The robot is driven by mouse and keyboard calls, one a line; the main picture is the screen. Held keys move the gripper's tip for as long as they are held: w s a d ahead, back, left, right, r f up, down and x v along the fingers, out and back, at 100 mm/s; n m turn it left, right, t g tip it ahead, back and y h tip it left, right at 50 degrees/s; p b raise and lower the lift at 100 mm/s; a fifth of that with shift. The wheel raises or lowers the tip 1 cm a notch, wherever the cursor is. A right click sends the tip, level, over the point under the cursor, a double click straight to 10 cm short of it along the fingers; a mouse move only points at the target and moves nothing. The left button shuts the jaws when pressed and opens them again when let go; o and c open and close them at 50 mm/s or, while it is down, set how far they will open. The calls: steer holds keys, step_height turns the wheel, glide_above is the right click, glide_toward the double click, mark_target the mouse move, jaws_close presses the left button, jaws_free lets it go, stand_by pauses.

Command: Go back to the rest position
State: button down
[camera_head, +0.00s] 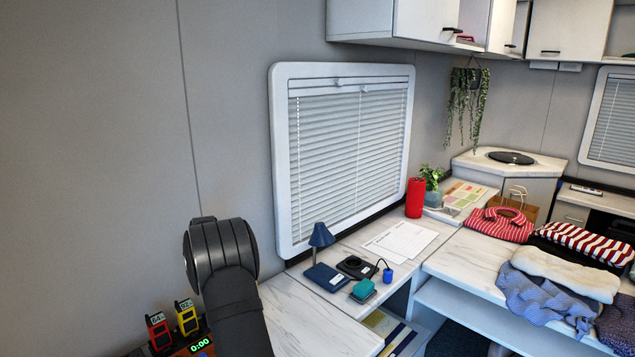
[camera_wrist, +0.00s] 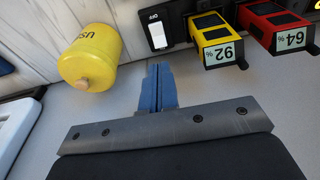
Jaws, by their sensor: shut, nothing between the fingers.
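My gripper (camera_wrist: 158,88) shows in the wrist view as two blue fingers pressed together, with nothing between them. It points at a pale grey surface between a yellow cylinder and a row of coloured units. In the head view, part of my dark arm (camera_head: 222,262) rises at the lower left in front of the grey wall. My gripper is not visible in that view.
In the wrist view, a yellow cylinder (camera_wrist: 92,57) lies left of the fingers. A yellow unit marked 92 (camera_wrist: 214,42) and a red unit marked 64 (camera_wrist: 278,24) are at the upper right. The head view shows a desk (camera_head: 322,318) and folded clothes (camera_head: 545,300).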

steer(key=s+d+r+t+y, duration=0.1)
steer(key=s+r, duration=0.4)
steer(key=r, duration=0.7)
steer(key=shift+d, duration=0.25)
steer(key=c, duration=1.9)
jaws_free()
steer(key=shift+c, duration=0.2)
steer(key=o, duration=1.9)
steer(key=shift+t+y, duration=0.5)
steer(key=s+r, duration=0.2)
steer(key=r, duration=0.1)
steer(key=s+r, duration=0.6)
steer(key=shift+s+d+r, duration=0.25)
steer(key=shift+r, duration=0.15)
steer(key=shift+o, duration=0.2)
steer(key=x, duration=0.9)
steer(key=shift+f, duration=0.35)
steer(key=shift+a+r, duration=0.1)
steer(key=shift+a, duration=0.05)
steer(key=v, duration=1)
